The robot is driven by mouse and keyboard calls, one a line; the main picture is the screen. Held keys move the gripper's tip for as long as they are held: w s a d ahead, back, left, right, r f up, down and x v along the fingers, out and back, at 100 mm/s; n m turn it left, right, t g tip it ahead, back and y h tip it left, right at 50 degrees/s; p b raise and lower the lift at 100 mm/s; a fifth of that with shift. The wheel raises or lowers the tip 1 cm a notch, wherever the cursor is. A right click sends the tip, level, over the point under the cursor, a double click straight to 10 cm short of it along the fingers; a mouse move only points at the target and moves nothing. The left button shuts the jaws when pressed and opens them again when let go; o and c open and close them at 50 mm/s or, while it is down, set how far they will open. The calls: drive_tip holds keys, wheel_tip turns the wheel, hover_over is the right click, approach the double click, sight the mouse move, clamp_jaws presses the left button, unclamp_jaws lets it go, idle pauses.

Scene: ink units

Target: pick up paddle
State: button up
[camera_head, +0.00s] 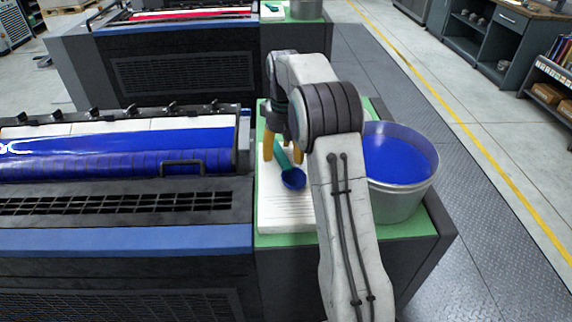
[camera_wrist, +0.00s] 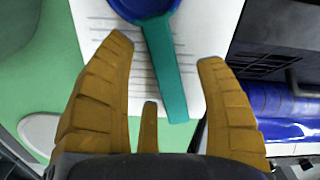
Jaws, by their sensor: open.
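The paddle (camera_head: 291,176) has a teal handle and a round blue end. It lies on a white printed sheet (camera_head: 272,212) on the green top of a cabinet. My gripper (camera_head: 282,153) is over the handle, pointing down with its yellow fingers apart. In the wrist view, the paddle handle (camera_wrist: 167,75) shows between and beyond the open fingers of my gripper (camera_wrist: 165,50), with nothing held. The blue end is partly cut off at the top of that view. In the head view, my arm hides part of the sheet.
A metal bucket of blue ink (camera_head: 398,200) stands right of my arm on the green top (camera_head: 285,240). A printing press with blue rollers (camera_head: 120,150) stands close on the left. A dark walkway with a yellow line runs along the right.

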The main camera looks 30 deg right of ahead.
sight(284, 155)
drive_tip(key=shift+f, duration=0.65)
drive_tip(key=shift+c, duration=0.2)
clamp_jaws()
drive_tip(key=shift+r, duration=0.1)
wheel_tip(284, 155, up, 10)
drive_tip(key=shift+f+p, duration=0.1)
drive_tip(key=shift+p, duration=0.5)
